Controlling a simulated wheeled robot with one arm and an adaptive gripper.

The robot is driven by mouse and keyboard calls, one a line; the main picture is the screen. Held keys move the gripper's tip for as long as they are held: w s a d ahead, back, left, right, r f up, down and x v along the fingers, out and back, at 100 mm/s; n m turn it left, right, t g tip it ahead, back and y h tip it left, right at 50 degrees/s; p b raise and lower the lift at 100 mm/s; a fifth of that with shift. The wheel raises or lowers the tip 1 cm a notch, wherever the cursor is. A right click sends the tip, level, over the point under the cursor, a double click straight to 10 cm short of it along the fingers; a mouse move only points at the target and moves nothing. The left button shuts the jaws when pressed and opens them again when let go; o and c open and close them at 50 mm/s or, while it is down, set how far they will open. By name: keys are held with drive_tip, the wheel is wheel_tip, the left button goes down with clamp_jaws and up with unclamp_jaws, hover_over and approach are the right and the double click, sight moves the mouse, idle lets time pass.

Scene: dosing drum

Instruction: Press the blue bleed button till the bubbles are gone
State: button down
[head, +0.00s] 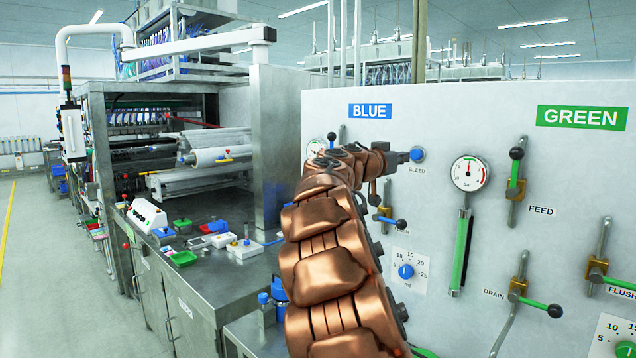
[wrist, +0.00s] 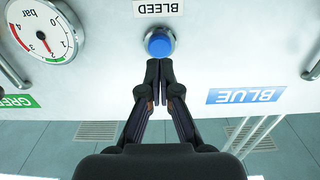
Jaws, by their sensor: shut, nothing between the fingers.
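The blue bleed button (head: 417,154) is a round button in a metal collar on the upright white panel, above the word BLEED. It also shows in the upside-down wrist view (wrist: 159,44). My gripper (head: 403,157) is shut and empty, with its fingers pointing at the button. In the wrist view the closed fingertips (wrist: 159,64) lie at the button's edge. I cannot tell whether they touch it or stand just short. No bubbles can be made out. My copper arm hides much of the blue section of the panel.
Right of the button are a pressure gauge (head: 470,173), a green-filled sight tube (head: 461,250) and the FEED lever (head: 515,185). A blue-ended lever (head: 390,220) and a blue dial (head: 406,271) sit below. A grey workbench (head: 215,283) with small boxes stands left.

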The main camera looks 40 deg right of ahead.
sight(414, 155)
drive_tip(key=shift+w+d+b, duration=0.1)
drive_tip(key=shift+d+b, duration=0.25)
drive_tip(key=shift+d, duration=2.2)
drive_tip(key=shift+a+b, duration=0.2)
drive_tip(key=shift+b, duration=0.1)
drive_tip(key=shift+a+b, duration=0.65)
drive_tip(key=shift+a, duration=0.1)
drive_tip(key=shift+d, duration=0.9)
drive_tip(key=shift+a+b, duration=0.1)
drive_tip(key=shift+b, duration=0.3)
drive_tip(key=shift+a+b, duration=0.7)
drive_tip(key=shift+a, duration=0.15)
